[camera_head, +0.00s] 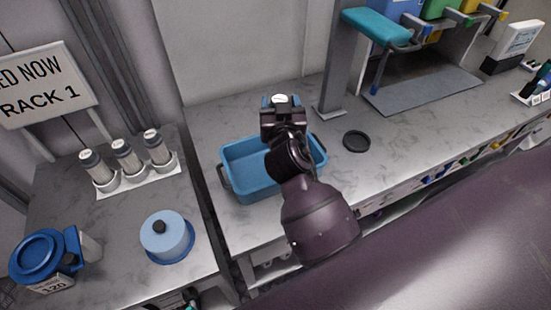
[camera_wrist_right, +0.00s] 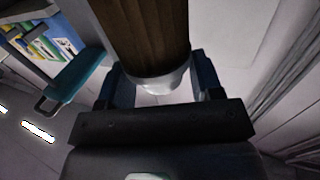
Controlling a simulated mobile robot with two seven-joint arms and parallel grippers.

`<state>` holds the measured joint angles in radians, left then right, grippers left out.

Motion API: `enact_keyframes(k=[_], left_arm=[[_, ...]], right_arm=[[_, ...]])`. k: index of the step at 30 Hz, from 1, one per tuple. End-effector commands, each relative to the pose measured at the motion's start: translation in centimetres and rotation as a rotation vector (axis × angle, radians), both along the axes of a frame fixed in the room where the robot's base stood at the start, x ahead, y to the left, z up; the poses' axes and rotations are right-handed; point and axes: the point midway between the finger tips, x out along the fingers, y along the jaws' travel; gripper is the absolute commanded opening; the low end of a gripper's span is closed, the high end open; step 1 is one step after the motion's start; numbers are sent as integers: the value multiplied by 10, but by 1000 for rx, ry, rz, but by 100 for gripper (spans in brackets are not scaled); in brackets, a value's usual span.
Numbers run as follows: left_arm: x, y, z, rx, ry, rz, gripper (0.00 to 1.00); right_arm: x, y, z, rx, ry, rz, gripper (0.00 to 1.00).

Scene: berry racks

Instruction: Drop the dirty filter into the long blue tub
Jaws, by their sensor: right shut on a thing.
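The long blue tub (camera_head: 238,184) stands on the grey counter, partly hidden behind my right arm. My right gripper (camera_head: 281,101) is over the tub's far side in the head view. It is shut on the dirty filter, whose pale end (camera_head: 280,98) shows between the fingers. In the right wrist view the filter (camera_wrist_right: 145,35) is a brown ribbed cylinder with a white end cap, held between the blue fingers of the gripper (camera_wrist_right: 158,85). How high the filter is above the tub is hard to tell. My left gripper is not in view.
A black ring (camera_head: 356,140) lies right of the tub. Three bottles stand in a white rack (camera_head: 140,180) at left. A round light-blue lidded container (camera_head: 167,236) and a blue-topped device (camera_head: 42,257) are nearer. A grey post (camera_head: 340,60) rises behind.

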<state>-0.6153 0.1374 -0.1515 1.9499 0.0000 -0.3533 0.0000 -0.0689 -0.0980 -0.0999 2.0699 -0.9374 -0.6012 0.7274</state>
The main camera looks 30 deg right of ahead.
Motion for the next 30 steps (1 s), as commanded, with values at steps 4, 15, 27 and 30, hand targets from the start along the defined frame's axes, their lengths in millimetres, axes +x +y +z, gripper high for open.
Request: enact_keyframes(k=[4, 15, 27, 30], left_arm=[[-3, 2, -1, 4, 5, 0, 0], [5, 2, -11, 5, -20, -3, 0], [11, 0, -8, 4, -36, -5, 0], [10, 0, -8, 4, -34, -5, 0]], right_arm=[[0, 0, -13, -1, 3, 0, 20], [0, 1, -50, -1, -1, 3, 20], [0, 1, -57, 0, 0, 2, 20], [0, 1, -57, 0, 0, 2, 61]])
